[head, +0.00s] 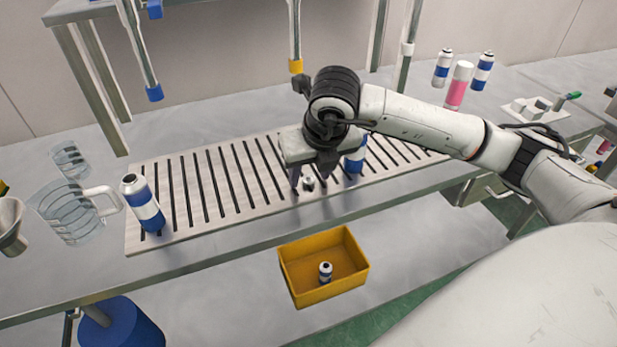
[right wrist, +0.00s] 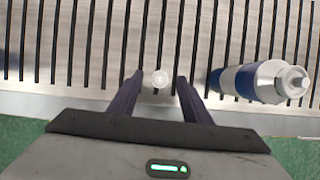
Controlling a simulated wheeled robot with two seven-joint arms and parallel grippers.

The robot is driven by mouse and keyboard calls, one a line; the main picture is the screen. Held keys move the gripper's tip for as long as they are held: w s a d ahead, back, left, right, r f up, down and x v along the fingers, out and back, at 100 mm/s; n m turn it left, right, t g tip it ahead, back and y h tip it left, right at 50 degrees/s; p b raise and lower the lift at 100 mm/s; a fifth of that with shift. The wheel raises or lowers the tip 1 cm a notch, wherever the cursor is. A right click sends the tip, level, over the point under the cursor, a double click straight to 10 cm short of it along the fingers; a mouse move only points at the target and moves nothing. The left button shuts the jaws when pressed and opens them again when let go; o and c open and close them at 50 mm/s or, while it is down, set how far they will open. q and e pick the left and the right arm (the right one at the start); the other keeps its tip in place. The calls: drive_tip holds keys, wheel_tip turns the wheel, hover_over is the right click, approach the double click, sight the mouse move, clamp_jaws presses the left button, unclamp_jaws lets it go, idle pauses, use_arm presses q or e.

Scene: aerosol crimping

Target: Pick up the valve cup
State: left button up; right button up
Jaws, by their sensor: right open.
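The valve cup (head: 309,183) is a small pale round piece on the slatted rack (head: 208,190) in the head view. In the right wrist view the valve cup (right wrist: 160,79) shows from above, between and just beyond the fingertips. My right gripper (head: 308,182) is open and points down at it, one finger to each side; in the right wrist view the gripper (right wrist: 158,78) holds nothing. I cannot tell whether a finger touches the cup. A blue and white can (head: 355,160) stands just right of the gripper, partly hidden; it also shows in the right wrist view (right wrist: 245,80). My left gripper is not in view.
Another blue and white can (head: 143,204) stands at the rack's left end, beside clear jugs (head: 75,215) and a metal funnel (head: 10,225). A yellow bin (head: 300,285) holding a small can sits below the front edge. Several cans stand at back right.

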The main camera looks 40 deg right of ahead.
clamp_jaws()
idle(0.3)
